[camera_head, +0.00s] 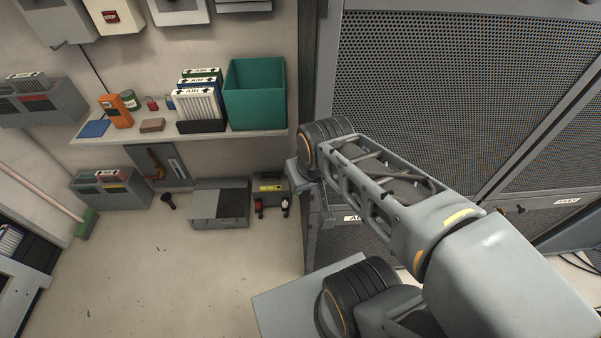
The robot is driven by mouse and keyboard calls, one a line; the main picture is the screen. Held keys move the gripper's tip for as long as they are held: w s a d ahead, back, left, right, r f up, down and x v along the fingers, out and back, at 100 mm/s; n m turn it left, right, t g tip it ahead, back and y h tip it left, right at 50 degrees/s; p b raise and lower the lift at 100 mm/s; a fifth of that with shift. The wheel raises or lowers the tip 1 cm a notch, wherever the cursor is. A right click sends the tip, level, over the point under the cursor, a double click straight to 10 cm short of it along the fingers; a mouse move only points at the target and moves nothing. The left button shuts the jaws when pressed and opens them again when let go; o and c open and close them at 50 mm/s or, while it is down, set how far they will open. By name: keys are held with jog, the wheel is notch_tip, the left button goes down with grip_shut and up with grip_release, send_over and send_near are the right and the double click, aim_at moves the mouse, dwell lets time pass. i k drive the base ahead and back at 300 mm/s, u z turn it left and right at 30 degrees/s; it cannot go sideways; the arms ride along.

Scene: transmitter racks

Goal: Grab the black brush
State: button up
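I cannot pick out a black brush for certain. A small black object with a narrow end and a wider head (168,201) lies on the floor below the wall shelf; it is too small to tell whether it is a brush. My arm reaches in from the lower right, in front of the perforated grey cabinet. Its far end is right of the shelf, well apart from the small black object.
The wall shelf (240,139) holds a teal bin (255,95), upright air filters (197,105), an orange device (117,111) and small items. A grey toolbox (219,205) stands on the floor. A green-headed broom (85,222) leans at left.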

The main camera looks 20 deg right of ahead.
aim_at(272, 175)
jog(key=u, duration=0.35)
jog(key=k, duration=0.6)
jog(key=u, duration=0.75)
jog(key=i, duration=1.45)
jog(key=z, duration=0.75)
